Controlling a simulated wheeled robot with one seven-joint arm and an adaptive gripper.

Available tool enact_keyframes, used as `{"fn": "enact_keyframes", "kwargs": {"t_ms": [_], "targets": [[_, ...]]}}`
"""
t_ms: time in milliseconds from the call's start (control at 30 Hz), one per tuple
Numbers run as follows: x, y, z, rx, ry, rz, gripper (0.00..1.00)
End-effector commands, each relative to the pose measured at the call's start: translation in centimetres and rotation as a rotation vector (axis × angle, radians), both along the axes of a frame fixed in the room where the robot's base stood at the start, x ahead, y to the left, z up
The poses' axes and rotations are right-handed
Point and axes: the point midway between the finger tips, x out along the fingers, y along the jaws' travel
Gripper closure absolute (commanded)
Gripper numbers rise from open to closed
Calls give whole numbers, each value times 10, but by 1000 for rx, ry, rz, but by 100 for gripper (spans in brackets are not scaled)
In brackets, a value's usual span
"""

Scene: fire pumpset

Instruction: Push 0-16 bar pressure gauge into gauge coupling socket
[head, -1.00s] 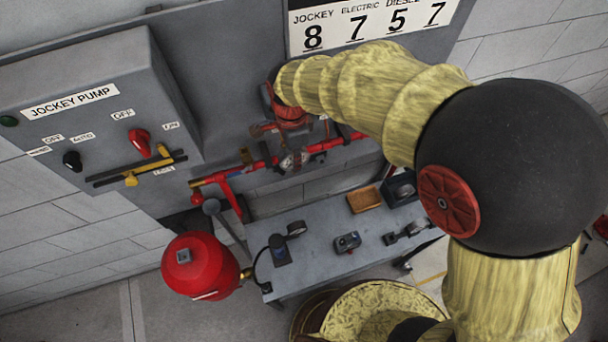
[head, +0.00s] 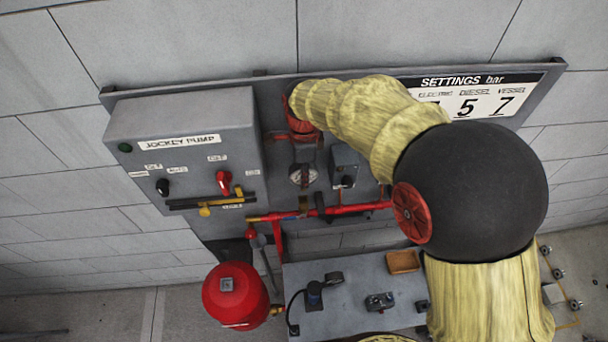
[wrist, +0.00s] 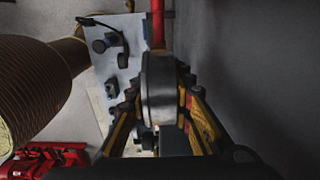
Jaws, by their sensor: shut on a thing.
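The pressure gauge (head: 303,176), with a round pale dial, is in front of the grey panel, just above the red pipe in the head view. Its dial marks are too small to read. In the wrist view its silver case (wrist: 158,88) is edge-on between the two yellow-and-black fingers of my gripper (wrist: 160,105), which is shut on it. In the head view my red wrist part hangs above the gauge. A small fitting (head: 303,204) on the pipe lies below the gauge. I cannot tell whether it is the socket or whether the gauge touches it.
The jockey pump box (head: 185,150) is left of the gauge, and a small grey switch box (head: 345,167) is close on its right. The red pipe (head: 350,209) runs below. A grey bench (head: 350,270) with loose parts and a red vessel (head: 236,297) stand lower down.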

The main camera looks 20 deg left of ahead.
Motion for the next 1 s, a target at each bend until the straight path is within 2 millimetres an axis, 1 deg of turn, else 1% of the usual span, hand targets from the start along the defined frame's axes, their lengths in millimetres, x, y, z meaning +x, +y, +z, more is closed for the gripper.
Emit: {"fn": "enact_keyframes", "kwargs": {"t_ms": [1000], "targets": [[0,0,-64,0,0,1,100]]}}
